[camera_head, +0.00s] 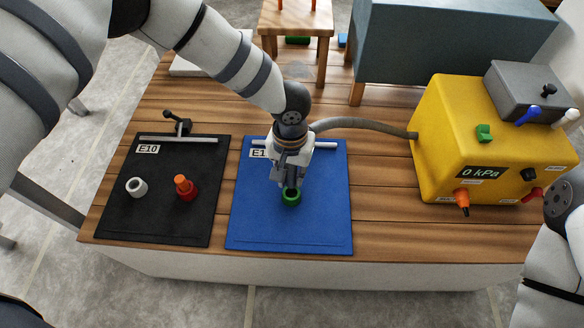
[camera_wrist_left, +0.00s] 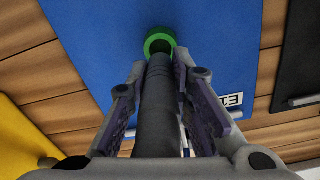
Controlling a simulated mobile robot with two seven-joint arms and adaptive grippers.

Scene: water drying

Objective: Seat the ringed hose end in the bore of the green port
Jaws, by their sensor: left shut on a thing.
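The green port (camera_head: 291,198) stands on the blue mat (camera_head: 254,222), its round rim showing below my left gripper (camera_head: 289,183). My left gripper is shut on the dark hose end (camera_wrist_left: 156,100), which runs between its fingers in the left wrist view. That view shows the hose tip at the near edge of the green port (camera_wrist_left: 160,36), overlapping its rim. I cannot tell whether the tip is inside the bore or just above it. My right gripper is out of view.
A grey hose (camera_head: 362,123) runs from the yellow box (camera_head: 440,130), reading 0 kPa, towards my left gripper. A black mat (camera_head: 150,220) at left holds a grey ring (camera_head: 137,187) and a red-orange fitting (camera_head: 186,189). Bare planks (camera_head: 385,225) lie right of the blue mat.

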